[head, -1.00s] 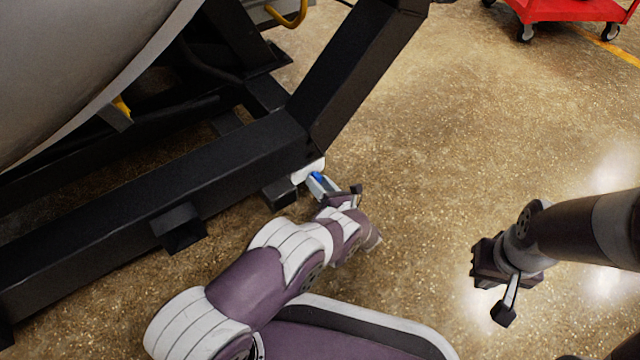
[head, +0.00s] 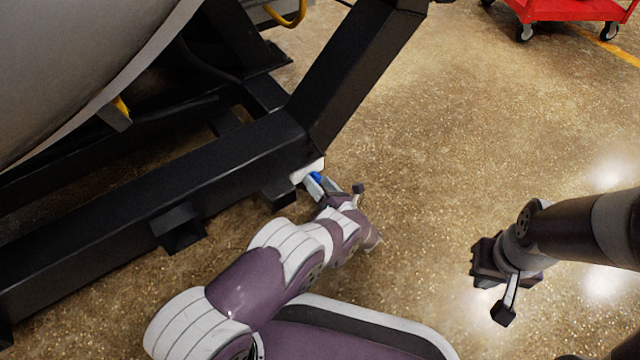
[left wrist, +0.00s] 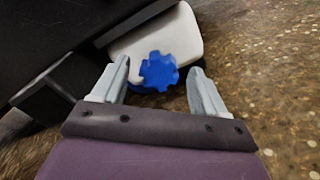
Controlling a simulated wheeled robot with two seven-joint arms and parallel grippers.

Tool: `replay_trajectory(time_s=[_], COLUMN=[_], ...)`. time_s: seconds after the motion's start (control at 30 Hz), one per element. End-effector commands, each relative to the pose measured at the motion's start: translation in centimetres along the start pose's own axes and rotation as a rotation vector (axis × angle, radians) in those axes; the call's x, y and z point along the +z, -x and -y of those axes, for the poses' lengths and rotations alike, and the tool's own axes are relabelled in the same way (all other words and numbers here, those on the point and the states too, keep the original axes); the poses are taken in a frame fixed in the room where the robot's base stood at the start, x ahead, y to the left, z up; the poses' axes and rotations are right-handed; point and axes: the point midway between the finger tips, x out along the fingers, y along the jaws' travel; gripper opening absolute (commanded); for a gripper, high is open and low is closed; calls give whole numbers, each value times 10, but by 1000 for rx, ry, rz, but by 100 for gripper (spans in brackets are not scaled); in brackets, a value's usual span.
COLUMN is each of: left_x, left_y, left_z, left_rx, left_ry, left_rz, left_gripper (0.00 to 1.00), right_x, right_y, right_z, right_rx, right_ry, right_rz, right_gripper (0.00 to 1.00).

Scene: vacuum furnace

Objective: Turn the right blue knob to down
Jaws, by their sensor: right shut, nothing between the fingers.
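The blue knob (left wrist: 158,71) is a lobed disc on a white block (left wrist: 185,35) at the end of the black frame beam. In the head view the knob (head: 315,177) is a small blue patch beside the white block (head: 307,171), partly hidden by my left gripper. My left gripper (head: 318,187) reaches it from below. In the left wrist view the left gripper (left wrist: 157,82) is open, its grey fingers on either side of the knob with gaps visible. My right gripper (head: 504,312) hangs over bare floor at the right, away from the knob, and is shut and empty.
The black frame beam (head: 150,195) runs across the left, with a slanted post (head: 355,75) rising from its end. The large grey furnace body (head: 70,70) is above it. A red cart (head: 575,10) stands at the top right. The floor (head: 470,130) between is clear.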

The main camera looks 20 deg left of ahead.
Motion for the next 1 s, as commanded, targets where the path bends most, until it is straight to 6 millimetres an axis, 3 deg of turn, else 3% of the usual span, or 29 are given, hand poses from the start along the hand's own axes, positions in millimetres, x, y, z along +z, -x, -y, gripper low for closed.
replay_trajectory(time_s=[0.13,0.23,0.5,0.7,1.0], left_x=[0,2,1,0,0], left_y=[1,13,85,120,128], left_z=[0,0,1,1,0], left_rx=[0,-2,-4,-1,0], left_ry=[1,0,0,1,1], left_rz=[0,1,3,1,0], left_gripper=[73,73,73,73,73], right_x=[0,0,-1,-1,-1], right_y=[1,4,11,9,9], right_z=[0,0,0,0,0], right_rx=[0,0,0,0,0], right_ry=[0,0,0,0,0], right_rz=[0,0,0,0,0], right_gripper=[0,0,0,0,0])
